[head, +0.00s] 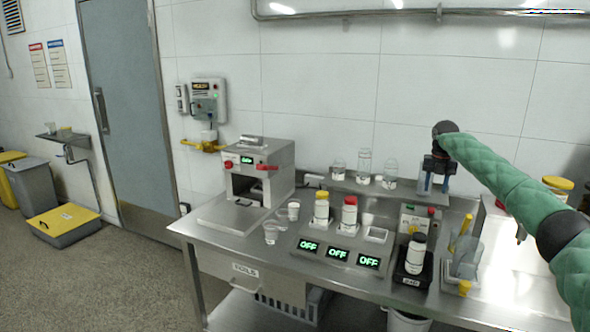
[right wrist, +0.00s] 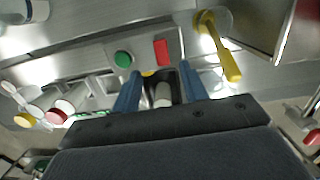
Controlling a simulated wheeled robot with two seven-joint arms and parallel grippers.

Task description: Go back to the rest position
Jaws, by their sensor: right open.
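My right arm comes in from the right in the head view, in a green padded sleeve. My right gripper (head: 436,188) points down above the back of the steel bench (head: 225,262), over the small control box (head: 417,219) with a green and a red button. Its two blue fingers are apart in the right wrist view (right wrist: 160,88), and nothing is clearly held. A pale cylinder in a dark recess shows between them; I cannot tell how far below it is. My left gripper is in neither view.
A white-labelled bottle with a black cap (head: 416,254) stands on a scale below the gripper. Bottles with a yellow cap (head: 321,208) and a red cap (head: 349,215) stand behind OFF displays. A yellow-handled tool (head: 461,232) is close by on the right. Open air lies above the bench.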

